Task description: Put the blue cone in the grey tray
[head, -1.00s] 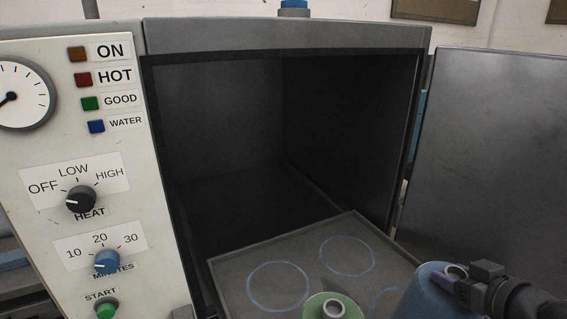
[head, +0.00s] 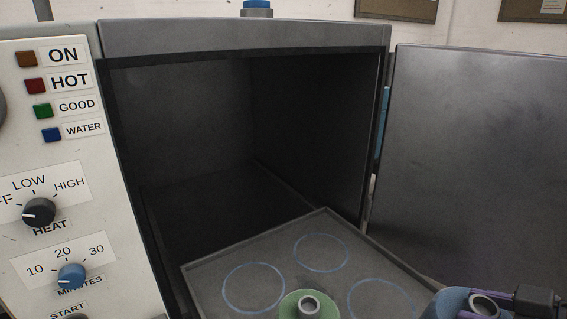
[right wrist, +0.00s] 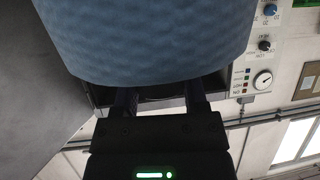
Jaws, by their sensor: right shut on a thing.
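The blue cone (head: 452,304) is at the bottom right corner of the head view, partly cut off by the frame edge. My right gripper (head: 498,306) is shut on it near its top opening. In the right wrist view the blue cone (right wrist: 145,35) fills the top, beyond the two dark fingers. The grey tray (head: 213,270) lies at the mouth of the dark chamber, with ring outlines on its surface. The cone is at the tray's right side; whether it overlaps the tray or is above it, I cannot tell. My left gripper is not in view.
A green cone (head: 300,306) stands on the tray's near part, cut off below. Three blue rings on the tray are empty. The open grey door (head: 480,165) stands at the right, and the control panel (head: 70,190) at the left.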

